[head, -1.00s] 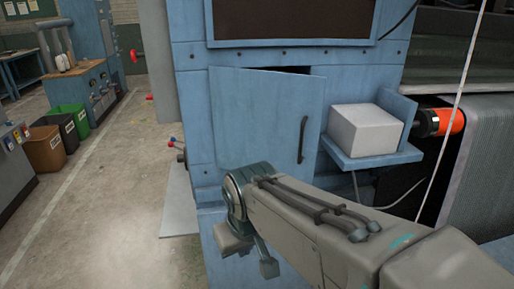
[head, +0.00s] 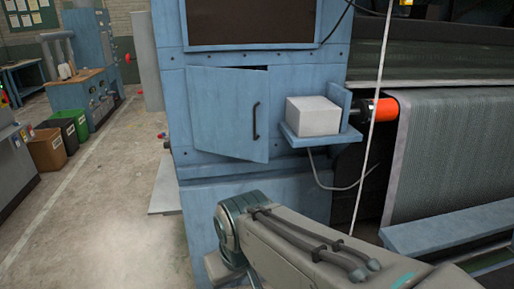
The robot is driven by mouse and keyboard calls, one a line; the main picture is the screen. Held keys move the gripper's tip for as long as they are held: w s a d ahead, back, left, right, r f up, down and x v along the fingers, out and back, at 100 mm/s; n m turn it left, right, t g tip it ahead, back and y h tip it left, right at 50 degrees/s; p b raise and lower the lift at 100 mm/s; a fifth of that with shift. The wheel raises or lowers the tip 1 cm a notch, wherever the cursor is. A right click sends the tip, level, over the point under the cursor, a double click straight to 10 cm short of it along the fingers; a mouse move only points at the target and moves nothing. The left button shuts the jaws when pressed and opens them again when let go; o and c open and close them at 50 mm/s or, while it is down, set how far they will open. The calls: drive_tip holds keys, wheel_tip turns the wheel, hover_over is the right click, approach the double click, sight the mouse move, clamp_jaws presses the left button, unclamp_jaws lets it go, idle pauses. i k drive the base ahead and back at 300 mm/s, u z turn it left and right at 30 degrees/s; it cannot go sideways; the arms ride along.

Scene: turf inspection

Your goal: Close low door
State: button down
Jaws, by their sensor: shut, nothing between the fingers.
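The low blue door (head: 222,112) is on the front of the blue cabinet (head: 300,72), under a dark panel. It stands slightly ajar: a dark gap shows along its top, and its right edge sits out from the cabinet face. A dark vertical handle (head: 256,121) is near its right edge.
A white box (head: 313,116) sits on a blue shelf (head: 322,141) right of the door. A roller with an orange end (head: 384,109) and a mesh belt (head: 455,150) are further right. Bins (head: 48,147) stand at the left. The floor (head: 95,210) left of the cabinet is clear.

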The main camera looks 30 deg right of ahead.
sight(230, 108)
drive_tip(key=z, duration=1.25)
drive_tip(key=i, duration=0.95)
drive_tip(key=u, duration=1.2)
